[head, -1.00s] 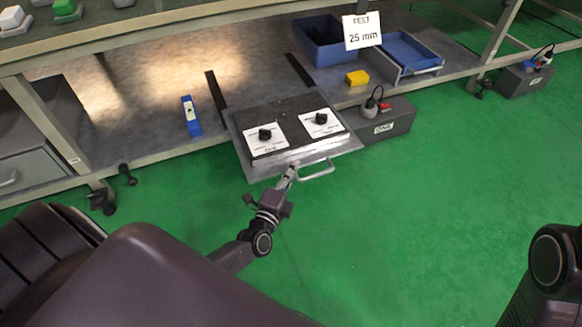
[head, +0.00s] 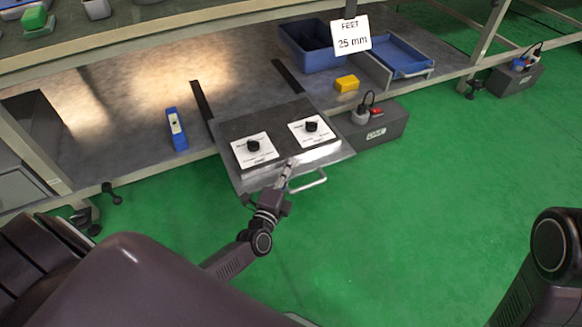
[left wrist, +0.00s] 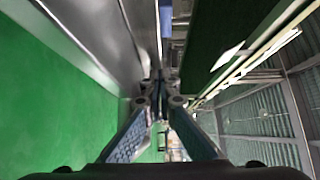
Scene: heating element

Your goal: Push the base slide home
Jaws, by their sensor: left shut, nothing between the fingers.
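The base slide is a grey metal plate (head: 335,157) with a front pull handle (head: 309,184). It sticks out past the lower shelf's front edge, in front of two dark rails (head: 201,101). On it lies a dark slab (head: 270,122) with two white-labelled black knobs. My left gripper (head: 289,166) is shut and empty, its tips over the slide's front part, left of the handle. I cannot tell whether they touch it. In the left wrist view the shut fingers (left wrist: 160,88) point along a grey metal surface (left wrist: 95,35). My right gripper is out of view.
On the shelf are a blue-and-white device (head: 176,129), a yellow block (head: 346,83), a blue bin (head: 306,54) and a blue drawer tray (head: 403,56). A grey box (head: 385,127) stands right of the slide. The green floor (head: 400,230) in front is clear.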

